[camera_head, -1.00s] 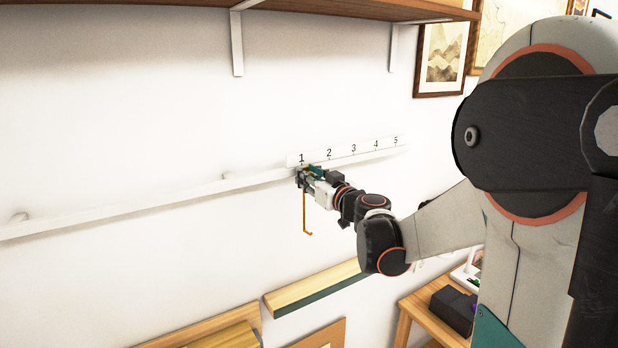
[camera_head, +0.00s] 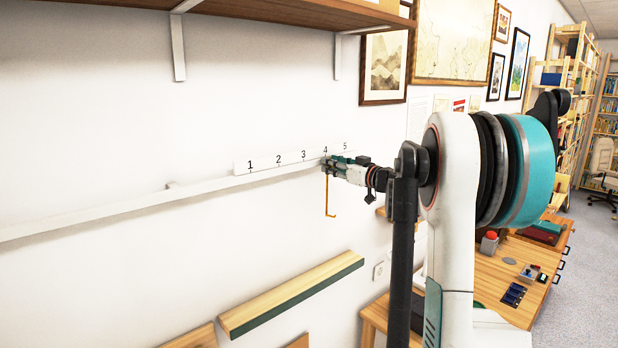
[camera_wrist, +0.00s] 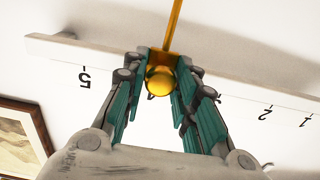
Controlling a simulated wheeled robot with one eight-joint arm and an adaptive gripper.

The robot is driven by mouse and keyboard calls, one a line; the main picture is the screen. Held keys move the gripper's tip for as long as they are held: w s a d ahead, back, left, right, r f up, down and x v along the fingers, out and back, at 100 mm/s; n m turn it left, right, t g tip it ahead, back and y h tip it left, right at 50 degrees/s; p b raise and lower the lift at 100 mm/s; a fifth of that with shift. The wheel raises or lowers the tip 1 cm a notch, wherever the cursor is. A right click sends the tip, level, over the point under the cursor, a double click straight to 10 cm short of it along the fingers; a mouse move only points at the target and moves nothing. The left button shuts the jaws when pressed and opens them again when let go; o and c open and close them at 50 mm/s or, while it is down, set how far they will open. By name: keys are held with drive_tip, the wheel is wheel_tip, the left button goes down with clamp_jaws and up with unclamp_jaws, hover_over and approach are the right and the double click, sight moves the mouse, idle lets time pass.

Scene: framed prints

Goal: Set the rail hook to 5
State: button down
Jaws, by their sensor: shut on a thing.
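The white wall rail (camera_head: 100,213) runs along the wall, with a white number strip (camera_head: 265,164) marked 1 to 5 at its right part. The orange rail hook (camera_head: 328,200) hangs from the rail below about the 4. My gripper (camera_head: 328,166) is at the top of the hook. In the wrist view, my gripper (camera_wrist: 161,72) is shut on the hook's yellow round knob (camera_wrist: 160,82). The strip (camera_wrist: 236,95) there appears upside down, with 5 to the left of the knob and 2 and 1 to the right. Marks behind the knob are mostly hidden.
A wooden shelf (camera_head: 270,14) on white brackets is above the rail. A wooden ledge (camera_head: 290,295) sits below. Framed prints (camera_head: 385,68) hang to the right. A wooden desk (camera_head: 505,285) with small objects stands at the lower right.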

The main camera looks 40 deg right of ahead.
drive_tip(key=d, duration=0.9)
drive_tip(key=shift+d, duration=0.15)
drive_tip(key=shift+w+r, duration=0.1)
drive_tip(key=c, duration=1.5)
unclamp_jaws()
drive_tip(key=shift+o, duration=0.8)
drive_tip(key=shift+d, duration=0.25)
drive_tip(key=shift+a, duration=0.15)
drive_tip(key=s, duration=1.2)
drive_tip(key=shift+d+b, duration=0.25)
drive_tip(key=shift+b, duration=0.05)
